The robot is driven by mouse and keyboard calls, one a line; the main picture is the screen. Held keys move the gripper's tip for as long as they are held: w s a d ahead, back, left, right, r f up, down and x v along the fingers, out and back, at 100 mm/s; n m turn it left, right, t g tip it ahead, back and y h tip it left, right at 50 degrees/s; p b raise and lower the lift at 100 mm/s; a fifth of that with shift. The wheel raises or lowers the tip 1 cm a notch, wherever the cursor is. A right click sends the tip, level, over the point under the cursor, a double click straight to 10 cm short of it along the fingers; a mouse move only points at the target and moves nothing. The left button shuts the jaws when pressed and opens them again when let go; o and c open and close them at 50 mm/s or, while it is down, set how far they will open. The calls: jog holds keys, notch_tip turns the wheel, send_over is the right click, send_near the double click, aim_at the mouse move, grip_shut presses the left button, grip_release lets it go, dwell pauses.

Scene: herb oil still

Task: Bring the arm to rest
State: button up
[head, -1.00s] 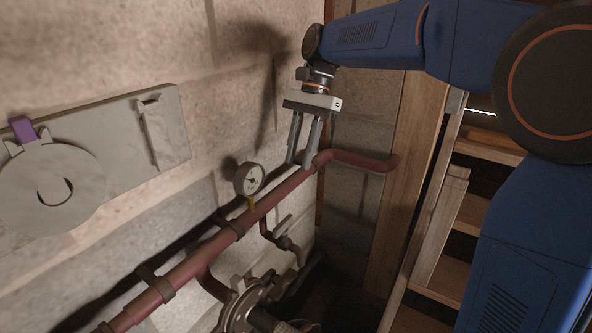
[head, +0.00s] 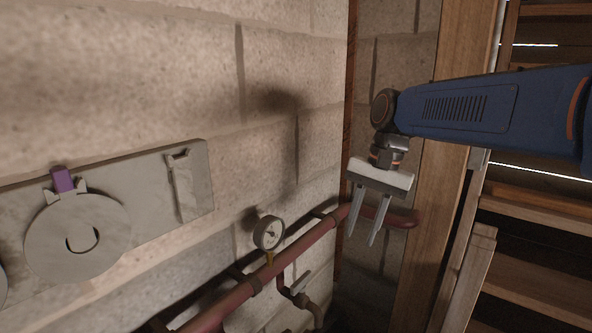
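My gripper (head: 362,243) hangs from my blue arm at the right of the head view, its two grey fingers pointing down. The fingers are apart with nothing between them. In the picture they overlap the far end of the red pipe (head: 318,232), near the wall corner. I cannot tell how far they are from the pipe.
A round gauge (head: 269,233) stands on the pipe, with a small valve (head: 299,292) below it. A grey wall panel (head: 147,192) at left carries a grey disc (head: 62,250) and a purple piece (head: 62,180). A wooden post (head: 452,140) and shelves (head: 540,272) stand right.

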jog(key=s+d+f+n+t+h, duration=0.1)
jog(key=s+d+f+n+t, duration=0.1)
jog(key=s+d+f, duration=0.4)
jog(key=s+d+f+n+t+h, duration=0.1)
jog(key=s+d+f+n+t, duration=0.2)
jog(key=s+d+f, duration=0.4)
jog(key=s+d+n, duration=0.1)
jog(key=s, duration=0.4)
jog(key=shift+s+t, duration=0.2)
jog(key=shift+t, duration=0.1)
